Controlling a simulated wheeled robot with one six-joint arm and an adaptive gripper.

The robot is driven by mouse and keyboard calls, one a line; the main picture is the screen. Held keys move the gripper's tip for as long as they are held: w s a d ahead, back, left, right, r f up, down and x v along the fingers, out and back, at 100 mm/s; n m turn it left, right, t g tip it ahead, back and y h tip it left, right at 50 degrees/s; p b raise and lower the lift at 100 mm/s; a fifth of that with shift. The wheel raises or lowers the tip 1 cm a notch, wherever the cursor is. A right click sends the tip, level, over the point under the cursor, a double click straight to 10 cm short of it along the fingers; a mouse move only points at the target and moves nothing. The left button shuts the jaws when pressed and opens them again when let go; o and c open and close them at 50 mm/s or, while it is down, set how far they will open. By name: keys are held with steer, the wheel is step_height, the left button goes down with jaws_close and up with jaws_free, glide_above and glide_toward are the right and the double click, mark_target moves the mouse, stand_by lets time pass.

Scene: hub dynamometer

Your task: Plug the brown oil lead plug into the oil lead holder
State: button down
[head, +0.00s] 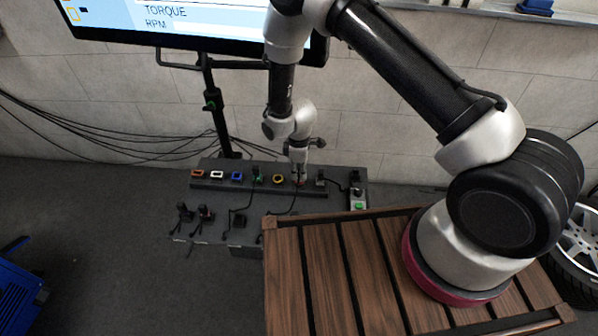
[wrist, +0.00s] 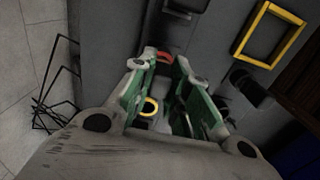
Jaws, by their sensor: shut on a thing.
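My gripper (head: 299,178) reaches down to the dark panel (head: 215,212), at the right part of its row of sockets. It is shut on a plug, which lies mostly hidden between the green finger pads in the wrist view (wrist: 158,85). A yellow ring (wrist: 149,107) shows between the fingers, and a red edge (wrist: 164,57) shows at the fingertips. No brown on the held plug can be made out. I cannot tell whether the plug is seated.
White (head: 217,174), blue (head: 237,176) and yellow (head: 279,179) frames stand in the row. A plug stands at the green one (head: 257,175). Dark plugs (head: 185,212) lie at the panel's front left. A slatted wooden table (head: 335,265) borders the panel's front right.

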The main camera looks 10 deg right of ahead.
steer(key=shift+r, duration=2)
steer(key=shift+s, duration=0.1)
steer(key=s+a, duration=0.1)
steer(key=s, duration=0.6)
steer(key=shift+s+a, duration=0.2)
steer(key=shift+a, duration=0.05)
steer(key=w+a, duration=0.1)
steer(key=a, duration=0.6)
steer(key=shift+w+a, duration=0.2)
stand_by(0.4)
steer(key=shift+s, duration=0.1)
steer(key=s+a, duration=0.1)
steer(key=s, duration=0.6)
steer(key=shift+s+a, duration=0.2)
stand_by(0.6)
steer(key=shift+f, duration=0.15)
steer(key=shift+f, duration=1.8)
